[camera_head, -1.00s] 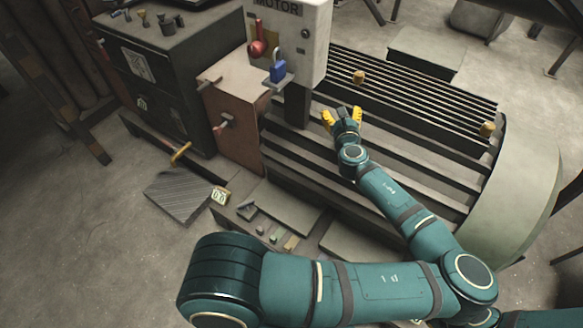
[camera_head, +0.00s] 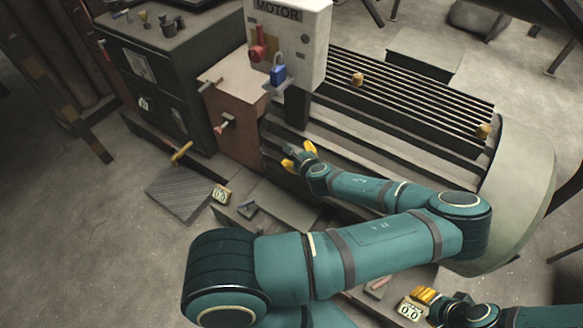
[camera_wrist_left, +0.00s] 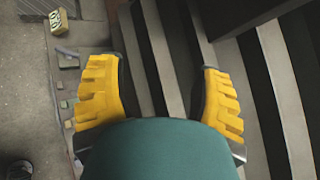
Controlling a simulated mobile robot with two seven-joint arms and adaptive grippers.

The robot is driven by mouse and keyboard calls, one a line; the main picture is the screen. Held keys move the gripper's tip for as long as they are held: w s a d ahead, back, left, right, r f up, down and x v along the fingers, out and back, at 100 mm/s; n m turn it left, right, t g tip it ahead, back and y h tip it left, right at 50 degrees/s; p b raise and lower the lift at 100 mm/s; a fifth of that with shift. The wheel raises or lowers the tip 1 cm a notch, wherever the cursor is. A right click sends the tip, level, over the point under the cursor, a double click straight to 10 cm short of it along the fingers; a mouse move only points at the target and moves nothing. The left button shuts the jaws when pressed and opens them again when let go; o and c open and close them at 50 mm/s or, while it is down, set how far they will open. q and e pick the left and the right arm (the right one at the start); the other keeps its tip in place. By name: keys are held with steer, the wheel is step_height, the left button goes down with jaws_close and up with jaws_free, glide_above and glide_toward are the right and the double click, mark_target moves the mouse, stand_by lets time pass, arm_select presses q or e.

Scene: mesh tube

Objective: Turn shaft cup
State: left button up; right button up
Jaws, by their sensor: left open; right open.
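I cannot tell for sure which part is the shaft cup. Two small orange-brown caps stand at the slatted bed, one near the motor box (camera_head: 357,79) and one at the bed's right end (camera_head: 483,130). My left gripper (camera_head: 298,156) is open and empty over the machine's front ledges, below the motor box and apart from both caps. Its two yellow fingers also show spread in the left wrist view (camera_wrist_left: 162,95), with only ledges between them. My right gripper (camera_head: 425,296) is open at the lower right, beside a small 0.0 display (camera_head: 409,309); its fingertips are small in view.
The motor box (camera_head: 293,45) carries a red lever (camera_head: 257,52) and a blue padlock (camera_head: 278,73). A brown cabinet (camera_head: 236,135) stands left of my left gripper. Open floor is at the far left.

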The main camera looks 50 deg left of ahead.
arm_select(q)
steer(key=shift+s+d+f+n+g+h, duration=0.25)
steer(key=shift+s+f+n, duration=0.1)
steer(key=shift+s+f, duration=0.25)
steer(key=shift+s+d+f+n+g+h, duration=0.1)
steer(key=shift+s+f+n+g+h, duration=0.1)
steer(key=shift+s+f+n, duration=0.35)
steer(key=shift+s+d+f+n+g+h, duration=0.15)
steer(key=shift+s+d+f+n+g, duration=0.15)
steer(key=shift+s, duration=0.5)
arm_select(e)
steer(key=shift+r, duration=0.35)
arm_select(q)
steer(key=shift+a, duration=0.15)
steer(key=m+t+h+p, duration=0.2)
steer(key=m+t, duration=1.1)
steer(key=m, duration=0.3)
glide_toward(357, 82)
steer(key=x, duration=1.2)
steer(key=shift+s+b, duration=0.1)
steer(key=shift+b, duration=0.2)
arm_select(e)
steer(key=shift+s+r, duration=0.45)
arm_select(q)
steer(key=shift+r, duration=0.1)
jaws_close()
